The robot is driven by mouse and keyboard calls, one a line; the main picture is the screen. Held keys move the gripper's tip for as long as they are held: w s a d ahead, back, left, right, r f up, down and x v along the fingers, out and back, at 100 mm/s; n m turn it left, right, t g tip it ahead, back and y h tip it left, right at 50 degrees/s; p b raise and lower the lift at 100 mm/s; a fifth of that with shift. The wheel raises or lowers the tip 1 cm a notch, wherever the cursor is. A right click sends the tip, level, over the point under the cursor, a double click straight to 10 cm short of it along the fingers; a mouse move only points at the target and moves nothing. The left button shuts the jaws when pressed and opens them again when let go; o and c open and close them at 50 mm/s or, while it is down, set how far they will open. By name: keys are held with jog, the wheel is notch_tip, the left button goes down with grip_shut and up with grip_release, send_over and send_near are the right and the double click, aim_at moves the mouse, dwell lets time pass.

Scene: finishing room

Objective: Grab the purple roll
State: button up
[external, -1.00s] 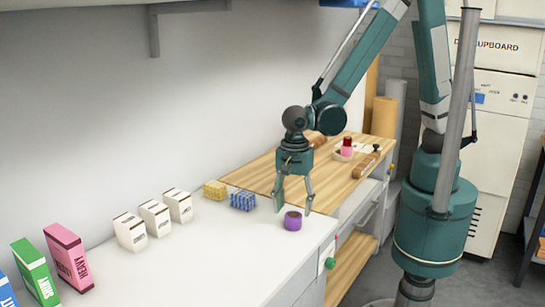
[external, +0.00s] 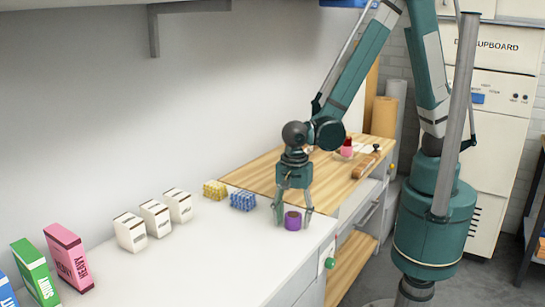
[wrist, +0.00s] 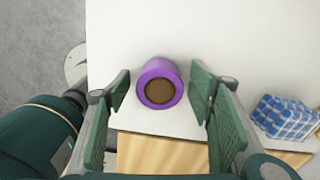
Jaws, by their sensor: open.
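The purple roll (external: 293,220) stands upright on the white worktop near its front edge. In the wrist view the purple roll (wrist: 160,84) shows as a purple ring with a brown centre. My gripper (external: 292,214) points down over the roll, with one finger on each side of it. In the wrist view my gripper (wrist: 160,95) is open, and the roll lies between its fingertips. The left fingertip looks close to the roll; I cannot tell whether either finger touches it.
A blue checked block (external: 243,201) and a yellow block (external: 215,190) stand left of my gripper. Several white boxes (external: 155,217) stand further left. A wooden board (external: 262,178) lies behind, with a red-topped item (external: 346,147) on it. The worktop between boxes and front edge is clear.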

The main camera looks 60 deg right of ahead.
jog(key=shift+f, duration=0.3)
dwell(0.4)
jog(key=c, duration=1)
